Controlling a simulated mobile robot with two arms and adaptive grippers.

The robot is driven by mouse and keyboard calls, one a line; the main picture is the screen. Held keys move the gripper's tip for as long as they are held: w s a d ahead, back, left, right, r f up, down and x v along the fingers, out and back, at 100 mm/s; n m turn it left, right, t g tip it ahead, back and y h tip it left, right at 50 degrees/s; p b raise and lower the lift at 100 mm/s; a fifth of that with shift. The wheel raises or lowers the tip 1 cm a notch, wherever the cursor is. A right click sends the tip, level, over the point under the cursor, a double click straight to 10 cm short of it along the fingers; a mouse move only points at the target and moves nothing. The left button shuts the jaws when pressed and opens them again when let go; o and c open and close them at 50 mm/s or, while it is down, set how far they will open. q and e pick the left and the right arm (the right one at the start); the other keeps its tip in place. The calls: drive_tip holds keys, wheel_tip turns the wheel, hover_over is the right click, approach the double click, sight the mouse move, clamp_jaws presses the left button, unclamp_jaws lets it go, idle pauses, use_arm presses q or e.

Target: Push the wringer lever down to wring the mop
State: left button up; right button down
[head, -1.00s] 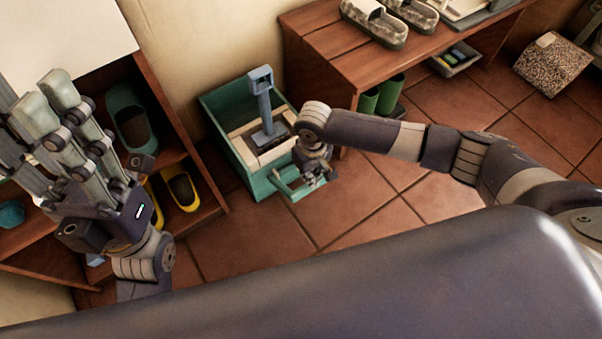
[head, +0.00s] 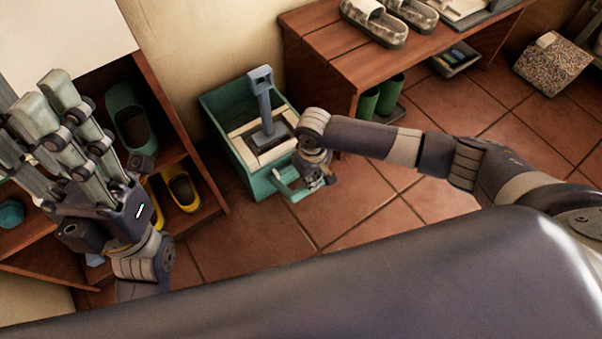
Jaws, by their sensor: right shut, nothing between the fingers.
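A teal mop bucket (head: 250,178) stands on the floor against the wall, with a pale wringer frame (head: 243,148) across its top. A blue-grey lever (head: 265,103) with a square loop at its top stands nearly upright from the wringer. A teal bar (head: 283,193) shows at the bucket's front right edge. My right gripper (head: 318,183) is shut and empty beside the bucket's right front corner, close to that bar; I cannot tell if they touch. It is low and apart from the lever's top. My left gripper (head: 50,106) is open and empty at far left. I cannot make out the mop.
A wooden bench (head: 350,62) with sandals (head: 375,22) stands right of the bucket, green boots (head: 378,98) under it. A wooden shelf (head: 190,150) with yellow shoes (head: 183,190) is on the left. The tiled floor (head: 350,205) in front is clear.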

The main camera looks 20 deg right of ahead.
drive_tip(key=shift+s+d+f, duration=0.2)
drive_tip(key=shift+s+f, duration=0.3)
drive_tip(key=shift+f, duration=0.35)
drive_tip(key=shift+s+d+f+p, duration=0.15)
drive_tip(key=shift+s+f+p, duration=0.25)
drive_tip(key=shift+f, duration=0.4)
drive_tip(key=shift+s, duration=0.1)
drive_tip(key=shift+s+d+f, duration=0.1)
drive_tip(key=shift+s+f, duration=0.2)
drive_tip(key=shift+f, duration=0.7)
